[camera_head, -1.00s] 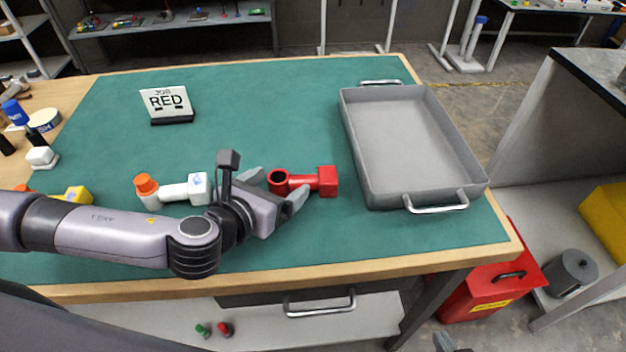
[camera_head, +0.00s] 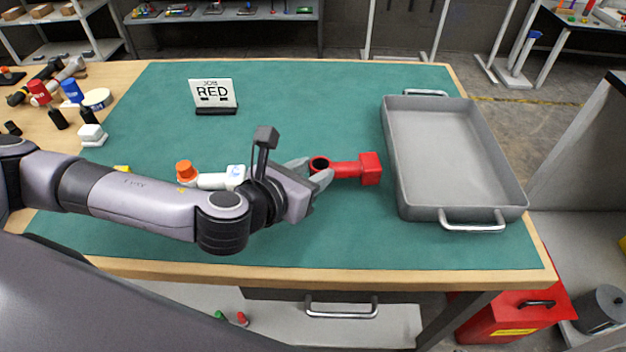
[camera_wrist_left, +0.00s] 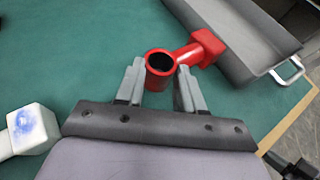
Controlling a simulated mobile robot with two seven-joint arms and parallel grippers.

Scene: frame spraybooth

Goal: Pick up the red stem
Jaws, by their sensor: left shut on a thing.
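The red stem (camera_head: 345,170) lies on the green mat, with a square block at its right end and an open round socket at its left end. It also shows in the left wrist view (camera_wrist_left: 182,57). My left gripper (camera_head: 320,174) is shut on the red stem at the round socket end, one finger on each side of it (camera_wrist_left: 160,80). The stem appears to be at mat level; I cannot tell if it is lifted. My right gripper is not in view.
A grey tray (camera_head: 390,150) with metal handles stands right of the stem. A white stem with an orange cap (camera_head: 212,181) lies left of my gripper. A sign reading "JOB RED" (camera_head: 212,95) stands at the back. Bottles and jars crowd the left edge.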

